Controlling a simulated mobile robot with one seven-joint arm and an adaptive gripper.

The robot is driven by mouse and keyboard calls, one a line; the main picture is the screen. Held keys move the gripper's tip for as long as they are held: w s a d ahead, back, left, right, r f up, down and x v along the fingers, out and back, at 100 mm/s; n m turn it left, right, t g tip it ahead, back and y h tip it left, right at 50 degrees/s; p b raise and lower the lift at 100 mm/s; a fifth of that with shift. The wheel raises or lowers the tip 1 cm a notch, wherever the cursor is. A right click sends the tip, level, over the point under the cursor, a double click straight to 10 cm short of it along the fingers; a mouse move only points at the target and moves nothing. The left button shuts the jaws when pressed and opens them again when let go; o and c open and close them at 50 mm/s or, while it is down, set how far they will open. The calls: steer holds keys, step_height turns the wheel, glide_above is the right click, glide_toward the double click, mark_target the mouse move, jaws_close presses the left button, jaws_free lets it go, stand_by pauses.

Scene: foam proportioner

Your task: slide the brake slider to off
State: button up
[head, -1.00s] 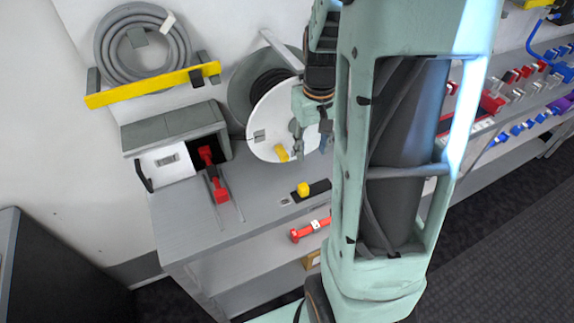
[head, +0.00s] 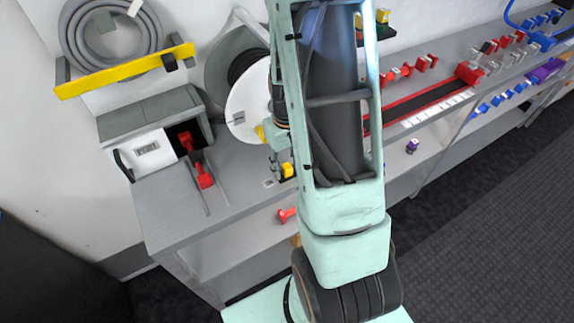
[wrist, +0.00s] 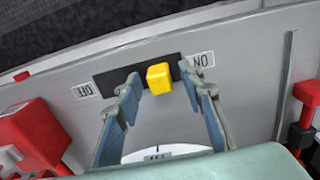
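The brake slider's yellow knob (wrist: 159,78) sits on a black track (wrist: 105,80) in the bench top, toward the ON end. In the wrist view the OFF label (wrist: 85,90) is at the left and the ON label (wrist: 202,60) at the right. My gripper (wrist: 158,80) is open, with one finger on each side of the knob and visible gaps; contact is not seen. In the head view the knob (head: 288,170) is beside my gripper (head: 279,168), and my arm hides part of the track.
A reel with a white disc (head: 246,110) stands just behind the slider. A red lever (head: 204,176) is on the bench at left. Under the bench top is a red part (head: 286,214). The bench between lever and slider is clear.

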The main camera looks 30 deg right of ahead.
steer(key=shift+f, duration=0.2)
jaws_close()
steer(key=shift+d, duration=0.15)
steer(key=d+b, duration=0.2)
steer(key=d, duration=0.3)
steer(key=shift+w+d, duration=0.15)
steer(key=shift+d, duration=0.25)
steer(key=shift+d+r, duration=0.1)
steer(key=shift+d, duration=0.1)
